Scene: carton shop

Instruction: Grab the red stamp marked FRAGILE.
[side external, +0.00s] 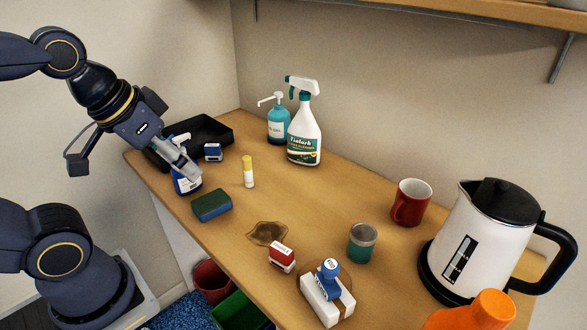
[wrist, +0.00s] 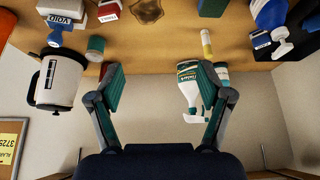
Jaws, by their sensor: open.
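The red stamp (side external: 281,258) stands on the wooden table near its front edge, right of a dark stain. Its white label is too small to read surely. It also shows at the top left of the wrist view (wrist: 108,12), partly cut off by the frame edge. My gripper (side external: 190,172) is open and empty, over the table's far left end by a blue spray bottle, well apart from the stamp. In the wrist view its two fingers (wrist: 170,88) are spread wide, with nothing held between them.
A blue stamp (side external: 330,272) sits on a white box right of the red stamp. A green-grey tin (side external: 362,243), red mug (side external: 411,202) and white kettle (side external: 470,245) stand further right. The sponge (side external: 212,205), glue stick (side external: 248,172) and black tray (side external: 205,131) are left.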

